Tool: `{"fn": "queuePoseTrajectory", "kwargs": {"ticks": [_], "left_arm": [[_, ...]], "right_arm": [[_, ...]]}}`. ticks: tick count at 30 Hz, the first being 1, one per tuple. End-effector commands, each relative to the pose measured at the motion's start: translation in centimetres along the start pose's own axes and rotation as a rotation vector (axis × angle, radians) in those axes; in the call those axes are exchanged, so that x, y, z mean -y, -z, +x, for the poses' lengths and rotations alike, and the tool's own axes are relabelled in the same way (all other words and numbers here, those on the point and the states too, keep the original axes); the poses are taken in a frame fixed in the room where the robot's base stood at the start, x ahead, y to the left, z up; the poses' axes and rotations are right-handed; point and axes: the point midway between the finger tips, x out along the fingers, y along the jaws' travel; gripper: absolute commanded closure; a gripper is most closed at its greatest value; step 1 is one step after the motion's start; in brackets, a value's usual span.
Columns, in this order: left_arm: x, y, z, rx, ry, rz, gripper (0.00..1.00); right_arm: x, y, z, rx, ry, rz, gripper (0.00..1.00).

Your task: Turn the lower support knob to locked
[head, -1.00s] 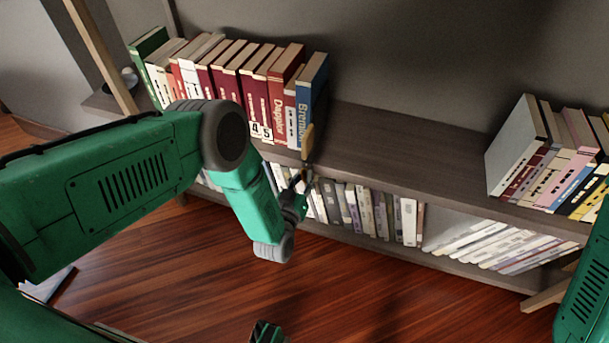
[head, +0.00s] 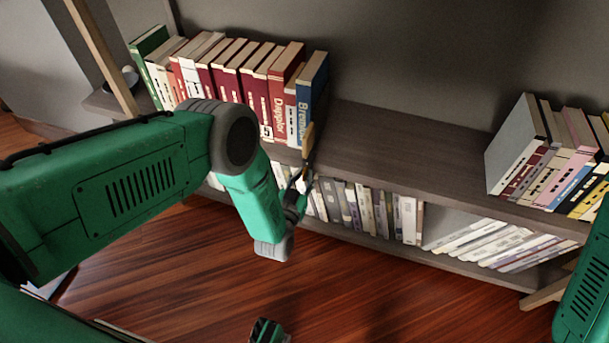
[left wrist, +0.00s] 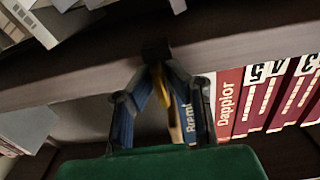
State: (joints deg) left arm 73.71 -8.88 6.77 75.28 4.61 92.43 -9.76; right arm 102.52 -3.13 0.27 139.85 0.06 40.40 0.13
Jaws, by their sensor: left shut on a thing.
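My left gripper (head: 303,172) is at the front edge of the shelf board, just below the blue book. In the left wrist view its two fingers (left wrist: 155,62) close together at a small dark block (left wrist: 155,48) on the board's edge, which looks like the knob. The fingertips cover much of it, and I cannot read its setting. A flat yellowish piece (head: 308,140) stands upright just above the gripper in the head view; part of it shows between the fingers in the wrist view (left wrist: 161,88).
A row of upright books (head: 255,85) ends at the blue book (head: 312,85) above the gripper. More books (head: 375,210) fill the shelf below, with leaning ones (head: 495,245) at right. The upper board (head: 400,155) is bare in the middle.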

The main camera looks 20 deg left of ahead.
Motion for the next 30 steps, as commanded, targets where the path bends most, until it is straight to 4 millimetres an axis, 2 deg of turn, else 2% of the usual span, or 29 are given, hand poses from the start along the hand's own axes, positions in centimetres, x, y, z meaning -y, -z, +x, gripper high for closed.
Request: {"fn": "queuePoseTrajectory", "kwargs": {"ticks": [1,2,3,12,16,30], "left_arm": [[-0.2,0.3,0.1,-0.009,-0.003,-0.002,1.0],[-0.2,0.3,0.1,-0.009,-0.003,-0.002,0.82],[-0.2,0.3,0.1,-0.009,-0.003,-0.002,0.71],[-0.1,0.1,0.1,-0.003,-0.001,-0.001,0.71],[-0.1,0.0,-0.8,0.0,-0.001,-0.001,0.71],[-0.2,-0.1,-9.9,0.001,-0.003,-0.001,0.71]], "right_arm": [[0.0,0.0,0.0,0.0,0.0,0.0,0.44],[0.0,0.0,0.0,0.0,0.0,0.0,0.44],[0.0,0.0,0.0,0.0,0.0,0.0,0.44],[0.0,0.0,0.0,-0.001,0.0,0.0,0.44],[0.0,-0.2,-0.1,-0.002,0.0,0.0,0.44],[0.0,-0.1,-0.1,-0.003,0.0,0.0,0.44]]}}
